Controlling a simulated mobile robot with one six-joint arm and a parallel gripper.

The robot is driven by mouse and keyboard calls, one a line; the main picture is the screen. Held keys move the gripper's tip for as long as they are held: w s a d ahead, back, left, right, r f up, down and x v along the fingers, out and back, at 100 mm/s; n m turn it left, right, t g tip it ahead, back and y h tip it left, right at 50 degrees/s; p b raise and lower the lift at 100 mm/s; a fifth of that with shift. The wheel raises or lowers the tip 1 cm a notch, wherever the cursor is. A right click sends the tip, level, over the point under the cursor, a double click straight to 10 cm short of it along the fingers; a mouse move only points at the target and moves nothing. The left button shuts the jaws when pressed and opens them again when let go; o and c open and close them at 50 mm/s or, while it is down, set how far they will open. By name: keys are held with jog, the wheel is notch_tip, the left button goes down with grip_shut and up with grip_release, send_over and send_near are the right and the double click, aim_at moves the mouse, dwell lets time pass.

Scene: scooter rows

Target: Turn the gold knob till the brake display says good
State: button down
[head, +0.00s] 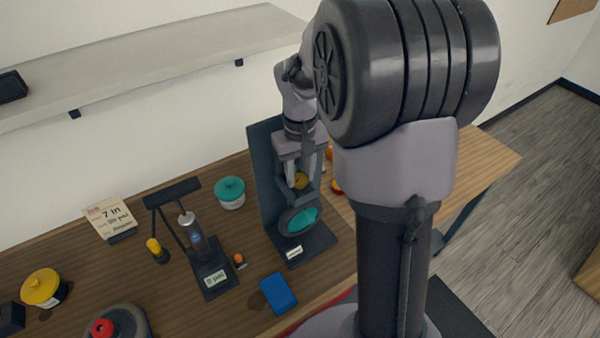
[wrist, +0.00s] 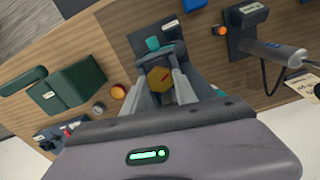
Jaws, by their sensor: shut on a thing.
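The gold knob (head: 300,180) is on a dark upright stand (head: 264,165) on the bench. My gripper (head: 302,184) is shut on the knob, one finger on each side. Below the knob is a dark wheel with a teal face (head: 304,219). A small white display (head: 294,252) is on the stand's base; its text is too small to read, so I cannot tell whether it is the brake display.
A pump with a "0 psi" display (head: 214,279) stands to the left. A blue box (head: 278,292), teal-lidded jar (head: 230,192), yellow-lidded jar (head: 41,288) and note card (head: 110,217) are on the bench. A shelf (head: 150,60) runs along the wall above.

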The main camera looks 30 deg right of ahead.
aim_at(300, 178)
jog(key=m, duration=0.4)
jog(key=shift+m, duration=0.4)
jog(key=c, duration=1)
grip_release()
jog(key=shift+o, duration=0.2)
notch_tip(300, 178, up, 17)
jog(key=p, duration=0.5)
jog(key=shift+r, duration=0.2)
jog(key=shift+a, duration=0.1)
